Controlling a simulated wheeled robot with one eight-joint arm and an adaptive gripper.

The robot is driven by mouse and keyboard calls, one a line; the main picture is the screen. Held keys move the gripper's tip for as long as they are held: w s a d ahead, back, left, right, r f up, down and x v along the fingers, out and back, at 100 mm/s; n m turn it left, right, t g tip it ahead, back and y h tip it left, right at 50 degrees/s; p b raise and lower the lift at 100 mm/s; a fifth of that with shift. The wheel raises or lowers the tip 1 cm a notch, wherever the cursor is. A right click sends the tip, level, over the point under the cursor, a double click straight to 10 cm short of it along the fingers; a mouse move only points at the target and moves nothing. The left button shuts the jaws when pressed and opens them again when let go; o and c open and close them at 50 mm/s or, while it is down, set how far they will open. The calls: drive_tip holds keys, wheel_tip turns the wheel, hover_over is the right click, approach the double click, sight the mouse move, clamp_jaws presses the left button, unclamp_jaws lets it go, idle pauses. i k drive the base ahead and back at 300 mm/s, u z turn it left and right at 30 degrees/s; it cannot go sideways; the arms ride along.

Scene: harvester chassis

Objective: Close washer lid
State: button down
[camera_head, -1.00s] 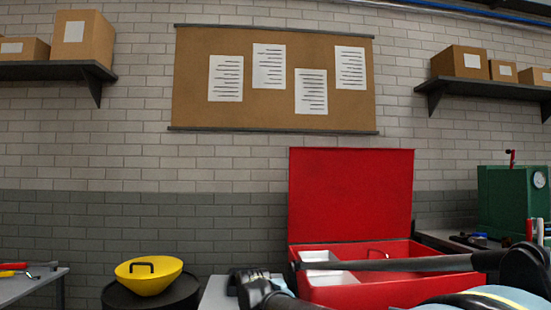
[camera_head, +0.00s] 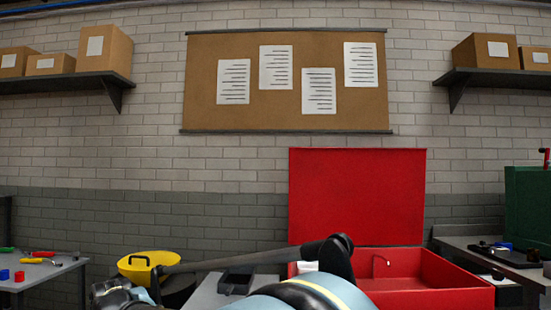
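The red washer (camera_head: 440,289) stands at the lower right with its lid (camera_head: 357,195) open and upright at the back. Inside it I see a white part at the left and a small hooked piece. My arm crosses in front of the washer's left side, hiding part of its front and interior. The arm runs left to a dark joint at the bottom edge, well left of the washer. My gripper's fingers do not show. No part of my arm visibly touches the lid.
A yellow bowl-shaped lid (camera_head: 150,268) sits behind my arm at left. A table (camera_head: 45,277) with tools is at far left. A black tray (camera_head: 236,280) lies on a grey surface left of the washer. A green machine (camera_head: 528,210) stands on a bench at right.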

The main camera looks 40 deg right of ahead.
sight(371, 195)
drive_tip(key=u, duration=0.95)
drive_tip(key=i, duration=0.8)
drive_tip(key=z, duration=2.7)
